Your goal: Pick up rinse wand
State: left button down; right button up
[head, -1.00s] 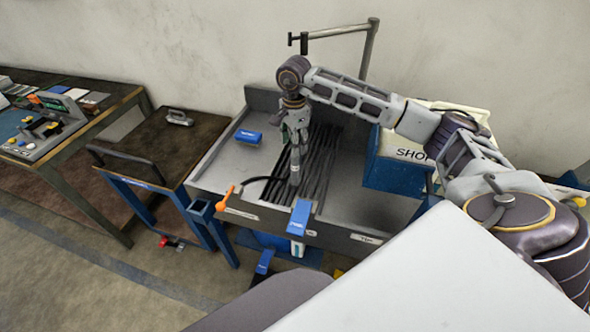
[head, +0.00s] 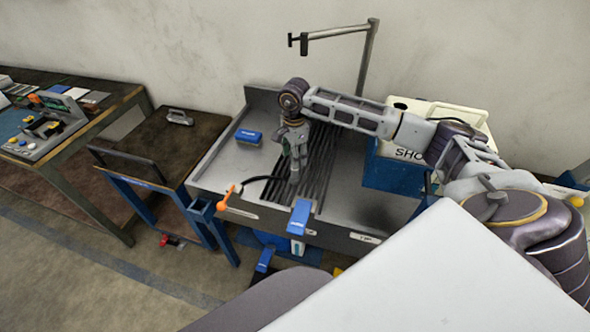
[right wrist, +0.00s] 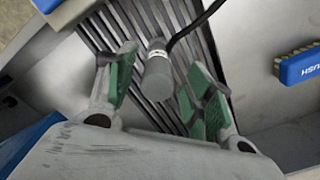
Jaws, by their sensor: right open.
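The rinse wand is a grey cylinder with a pale band and a black hose; in the right wrist view the wand (right wrist: 157,74) lies between my fingers, over the dark ribbed grate. My right gripper (right wrist: 157,92) is open, with one green-padded finger on each side of the wand and visible gaps. In the head view my right gripper (head: 294,163) points down over the sink; the wand is mostly hidden by the fingers there. My left gripper is not in view.
The sink (head: 222,168) has a blue brush (head: 249,137) at its left and an orange handle (head: 228,198) at its front left corner. A blue block (head: 299,216) sits on the front edge. A blue and white box (head: 395,172) stands at the right. A metal post (head: 369,50) rises behind.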

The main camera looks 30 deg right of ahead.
jog(key=shift+s+f+p, duration=0.15)
jog(key=shift+f+p, duration=0.45)
jog(key=shift+f, duration=1.7)
jog(key=shift+c, duration=0.2)
grip_shut()
